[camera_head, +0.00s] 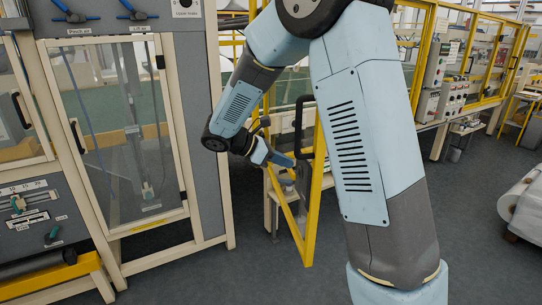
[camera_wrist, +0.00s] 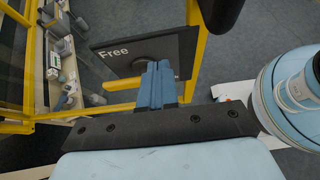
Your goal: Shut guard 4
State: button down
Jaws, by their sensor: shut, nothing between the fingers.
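A yellow-framed guard (camera_head: 313,205) stands swung out from the machine line, just beyond my arm in the head view. It has a black upright handle (camera_head: 299,125). No number is legible on it, so I cannot tell that it is guard 4. My gripper (camera_head: 284,160) is shut and empty, in front of this guard and below its handle level. In the wrist view, my gripper's blue fingers (camera_wrist: 157,82) are together, in front of a dark plate marked "Free" (camera_wrist: 118,58) beside a yellow bar (camera_wrist: 194,55). Whether they touch the plate is unclear.
A cream-framed clear door (camera_head: 120,130) is closed on the grey cabinet at left. More yellow guards (camera_head: 495,55) and a control box (camera_head: 432,75) line the back right. A white roll (camera_head: 525,205) lies at the right edge. The grey floor (camera_head: 480,235) between is clear.

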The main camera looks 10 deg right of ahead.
aim_at(305, 163)
jog(key=shift+d+r, duration=0.1)
jog(key=shift+d, duration=1.75)
jog(key=shift+d, duration=0.1)
